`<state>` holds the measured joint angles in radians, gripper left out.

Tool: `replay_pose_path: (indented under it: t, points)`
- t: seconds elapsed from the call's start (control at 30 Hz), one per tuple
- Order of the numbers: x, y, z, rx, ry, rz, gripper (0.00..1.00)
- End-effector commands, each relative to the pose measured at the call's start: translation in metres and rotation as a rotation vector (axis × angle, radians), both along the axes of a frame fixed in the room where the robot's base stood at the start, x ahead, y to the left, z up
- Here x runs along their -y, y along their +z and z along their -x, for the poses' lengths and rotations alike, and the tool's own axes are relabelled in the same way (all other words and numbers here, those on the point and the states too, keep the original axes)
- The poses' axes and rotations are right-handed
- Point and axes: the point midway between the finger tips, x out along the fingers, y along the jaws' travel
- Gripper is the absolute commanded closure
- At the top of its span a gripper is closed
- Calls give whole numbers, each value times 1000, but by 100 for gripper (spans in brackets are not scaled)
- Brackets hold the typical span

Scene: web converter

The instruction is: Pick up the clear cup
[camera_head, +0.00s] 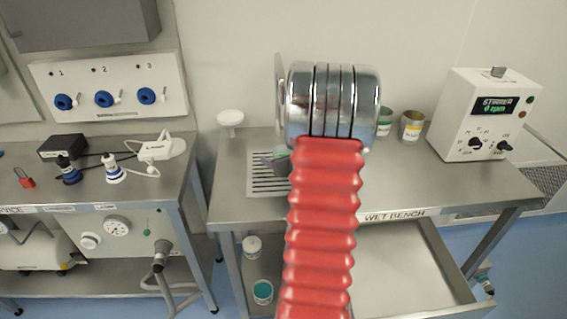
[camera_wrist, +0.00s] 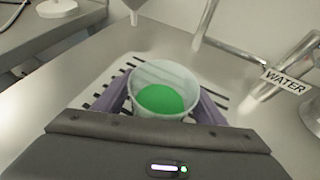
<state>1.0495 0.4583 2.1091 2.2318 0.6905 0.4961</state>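The clear cup (camera_wrist: 150,75) stands upright with green contents inside, over a slotted drain grate in the wrist view. The purple fingers of my gripper (camera_wrist: 164,100) flank it closely, one on each side. I cannot tell whether both fingers press on the cup or a thin gap is left.
The wet bench (camera_head: 420,180) holds two cans (camera_head: 412,125) and a stirrer box (camera_head: 485,115) at the right. A pipe labelled WATER (camera_wrist: 284,81) stands right of the cup. An open drawer (camera_head: 385,270) juts out below. A side bench (camera_head: 110,190) carries small devices.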

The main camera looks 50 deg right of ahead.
Motion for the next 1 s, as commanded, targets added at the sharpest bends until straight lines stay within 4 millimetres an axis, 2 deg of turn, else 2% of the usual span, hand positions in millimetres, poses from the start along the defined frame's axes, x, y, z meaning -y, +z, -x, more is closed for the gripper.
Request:
replay_pose_path:
  t: [0.07,0.6,0.83,1.0]
  points:
    - [0,0,0,0,0,0,42]
    - [0,0,0,1,0,0,79]
    - [0,2,0,1,0,1,80]
    - [0,12,-1,2,0,2,80]
